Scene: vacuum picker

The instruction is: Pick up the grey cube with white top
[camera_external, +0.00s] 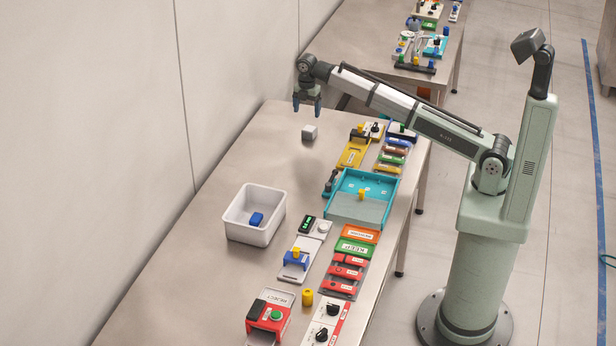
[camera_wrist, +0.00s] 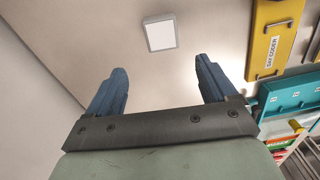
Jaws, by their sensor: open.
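The grey cube with a white top (camera_external: 309,132) sits on the steel table, near its far end and the wall. In the wrist view its white top (camera_wrist: 161,34) shows beyond the fingertips, between their two lines. My gripper (camera_external: 307,108) is above the table, higher than the cube and apart from it. In the wrist view my gripper's two blue fingers (camera_wrist: 160,78) are spread wide with nothing between them.
A white bin (camera_external: 240,236) holding a blue block (camera_external: 256,219) stands nearer the camera. A yellow fixture (camera_external: 353,152) and a teal tray (camera_external: 362,208) lie right of the cube. The wall (camera_external: 90,100) runs along the left. The steel surface around the cube is clear.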

